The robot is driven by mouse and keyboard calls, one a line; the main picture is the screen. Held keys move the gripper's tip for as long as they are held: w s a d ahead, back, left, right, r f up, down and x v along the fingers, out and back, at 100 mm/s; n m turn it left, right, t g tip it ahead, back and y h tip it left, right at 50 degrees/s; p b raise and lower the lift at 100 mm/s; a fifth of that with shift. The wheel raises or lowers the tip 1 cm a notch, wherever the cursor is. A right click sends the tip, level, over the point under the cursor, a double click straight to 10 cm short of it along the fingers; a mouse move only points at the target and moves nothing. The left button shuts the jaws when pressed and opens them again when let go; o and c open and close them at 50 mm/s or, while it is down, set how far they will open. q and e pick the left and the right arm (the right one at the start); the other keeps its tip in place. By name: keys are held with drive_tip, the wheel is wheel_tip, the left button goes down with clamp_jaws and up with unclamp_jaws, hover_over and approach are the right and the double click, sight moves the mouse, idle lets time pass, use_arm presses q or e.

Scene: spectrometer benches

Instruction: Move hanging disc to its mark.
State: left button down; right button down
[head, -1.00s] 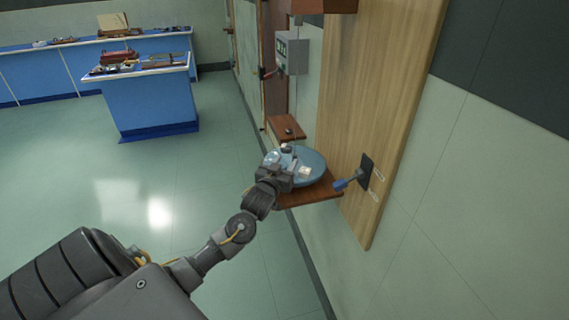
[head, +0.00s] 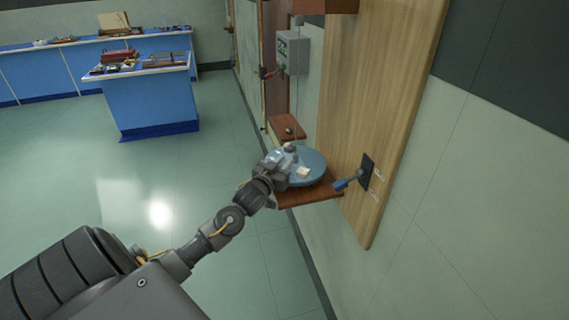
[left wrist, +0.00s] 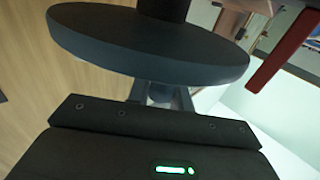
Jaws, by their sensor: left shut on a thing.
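The hanging disc (head: 314,164) is a flat blue-grey round plate on a thin rod or wire, over a brown wooden shelf (head: 312,197). A pale patch (head: 303,171) lies on its top. My left gripper (head: 281,170) is shut on the disc's left rim in the head view and covers that part. In the left wrist view the disc (left wrist: 150,45) fills the top, with the fingers (left wrist: 160,95) below it, partly hidden by the rim. A blue-tipped pointer (head: 345,183) on a dark plate stands close to the disc's right. I cannot tell which thing is the mark. My right gripper is not in view.
A tall wooden board (head: 372,110) stands on the wall behind the disc. A grey switch box (head: 293,52) and a small brown shelf (head: 287,128) are farther back. Blue benches (head: 155,100) stand far left. The floor left of the disc is clear.

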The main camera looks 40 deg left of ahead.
use_arm(q)
drive_tip(key=c, duration=1.3)
unclamp_jaws()
drive_tip(key=shift+o, duration=0.2)
drive_tip(key=s+d+b, duration=0.1)
drive_tip(key=s+b, duration=0.1)
drive_tip(key=s, duration=0.8)
drive_tip(key=shift+s+d, duration=0.3)
drive_tip(key=shift+d, duration=0.1)
